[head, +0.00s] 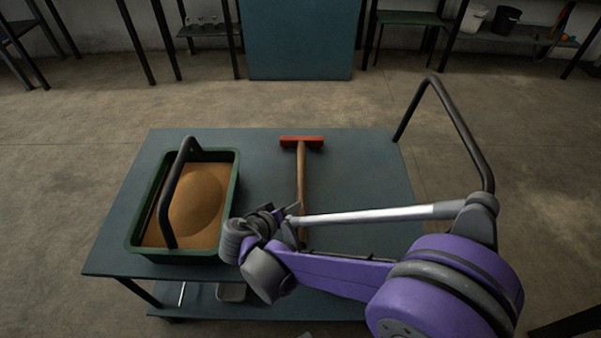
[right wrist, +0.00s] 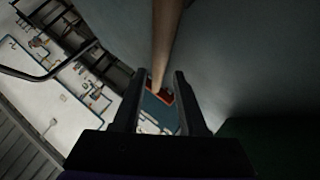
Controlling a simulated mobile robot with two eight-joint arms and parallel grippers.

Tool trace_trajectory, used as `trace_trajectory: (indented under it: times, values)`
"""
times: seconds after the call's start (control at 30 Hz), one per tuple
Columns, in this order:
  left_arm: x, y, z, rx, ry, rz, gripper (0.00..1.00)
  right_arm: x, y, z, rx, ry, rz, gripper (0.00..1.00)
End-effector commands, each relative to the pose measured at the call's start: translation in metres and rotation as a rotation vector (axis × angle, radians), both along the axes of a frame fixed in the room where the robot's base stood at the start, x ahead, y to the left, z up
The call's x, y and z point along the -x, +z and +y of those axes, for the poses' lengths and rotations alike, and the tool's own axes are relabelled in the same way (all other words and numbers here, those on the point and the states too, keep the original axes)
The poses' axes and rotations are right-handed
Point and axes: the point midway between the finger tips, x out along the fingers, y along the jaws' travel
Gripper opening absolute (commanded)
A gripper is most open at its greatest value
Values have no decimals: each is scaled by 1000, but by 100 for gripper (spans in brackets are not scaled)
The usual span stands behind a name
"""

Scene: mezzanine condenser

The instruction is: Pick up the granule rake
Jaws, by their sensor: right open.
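The granule rake (head: 301,170) lies on the blue-grey cart top, its red head (head: 301,142) toward the far edge and its wooden handle running toward me. My right gripper (head: 291,214) is at the near part of the handle, and the arm hides part of the handle there. In the right wrist view the right gripper (right wrist: 161,76) is open. The wooden handle (right wrist: 167,35) runs in from the top, with the red head (right wrist: 160,92) seen between the fingers. I cannot tell whether the fingers touch the handle. My left gripper is not in view.
A green tray (head: 236,180) of brown granules (head: 198,197) stands at the left of the cart top (head: 360,165), with a dark bar (head: 174,185) arching over it. A dark push bar (head: 440,97) rises at the right. The far right of the top is clear.

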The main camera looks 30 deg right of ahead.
Motion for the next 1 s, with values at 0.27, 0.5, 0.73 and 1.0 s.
trace_trajectory:
  times: [0.27, 0.5, 0.73, 1.0]
  values:
    - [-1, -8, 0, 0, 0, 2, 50, -8, -13, -15, -1, 0, 1, 42]
    - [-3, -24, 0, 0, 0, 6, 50, -20, -36, -39, -1, -3, 1, 42]
    - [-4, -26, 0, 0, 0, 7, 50, -25, -41, -47, -2, 1, 1, 42]
    - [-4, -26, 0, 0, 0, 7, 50, -25, -40, -47, -2, 1, 1, 9]
